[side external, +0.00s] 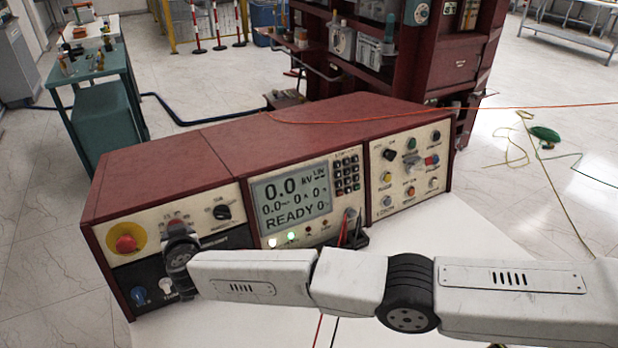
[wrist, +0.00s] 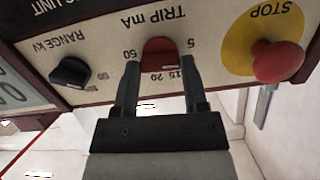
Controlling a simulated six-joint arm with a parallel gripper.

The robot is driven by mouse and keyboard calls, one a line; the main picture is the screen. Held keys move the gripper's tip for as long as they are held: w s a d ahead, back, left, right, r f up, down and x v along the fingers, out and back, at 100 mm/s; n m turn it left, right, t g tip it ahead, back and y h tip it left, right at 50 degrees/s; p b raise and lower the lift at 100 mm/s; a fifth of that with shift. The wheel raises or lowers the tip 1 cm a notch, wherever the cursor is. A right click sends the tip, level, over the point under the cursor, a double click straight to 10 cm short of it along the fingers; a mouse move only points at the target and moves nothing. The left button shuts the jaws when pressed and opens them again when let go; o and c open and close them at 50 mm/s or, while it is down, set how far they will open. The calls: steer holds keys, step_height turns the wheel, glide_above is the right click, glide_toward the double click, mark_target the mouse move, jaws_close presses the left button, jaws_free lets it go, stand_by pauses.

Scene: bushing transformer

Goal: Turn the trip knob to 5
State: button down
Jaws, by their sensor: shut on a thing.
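The red trip knob (wrist: 162,50) sits on the cream panel under the label TRIP mA, which appears upside down in the wrist view. Marks including 5, 15, 20 and 50 surround it. My gripper (wrist: 160,64) has one finger on each side of the knob and is shut on it. I cannot clearly tell which mark the knob points to. In the side external view, my gripper (side external: 178,236) is at the left part of the console, and only the top of the trip knob (side external: 176,221) shows above it.
The red STOP button (wrist: 277,62) on its yellow disc is close beside the knob. The black RANGE kV knob (wrist: 71,72) is on the other side. In the side external view, the console display (side external: 291,203) reads READY. Test leads (side external: 343,238) hang at the console's front.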

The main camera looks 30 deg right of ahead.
steer(key=shift+c, duration=0.6)
jaws_free()
steer(key=shift+s+r, duration=0.15)
steer(key=shift+s, duration=0.25)
steer(key=v, duration=0.7)
stand_by(0.5)
